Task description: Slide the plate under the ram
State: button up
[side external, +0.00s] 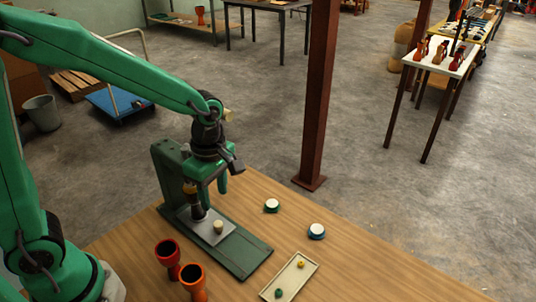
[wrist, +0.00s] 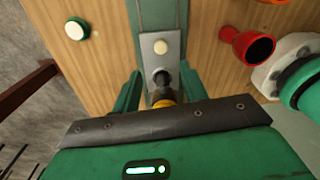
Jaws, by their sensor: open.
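The plate (side external: 208,232) is a flat grey metal slab with a cream knob (side external: 218,226). It lies on the green base (side external: 240,254) of a press. The dark ram (side external: 197,211) stands over the rear part of the plate, behind the knob; whether it touches is unclear. In the wrist view the plate (wrist: 148,54) and its knob (wrist: 160,46) show ahead of the ram (wrist: 161,77). My gripper (wrist: 160,86) is open and empty. Its two green fingers are spread either side of the ram, above the plate. In the side view the gripper partly hides the press top.
A red goblet drum (side external: 168,254) and an orange one (side external: 193,280) stand left of the base. Wood between is clear.

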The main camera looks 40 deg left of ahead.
jog(key=shift+r, duration=2.5)
jog(key=s+a+r+m+t, duration=0.3)
jog(key=s+a+r+m, duration=0.1)
jog(key=m, duration=0.6)
jog(key=s+a+r+m+t, duration=0.3)
jog(key=s+m, duration=0.3)
jog(key=m, duration=0.3)
jog(key=shift+a+r+m, duration=0.35)
jog(key=shift+m, duration=0.05)
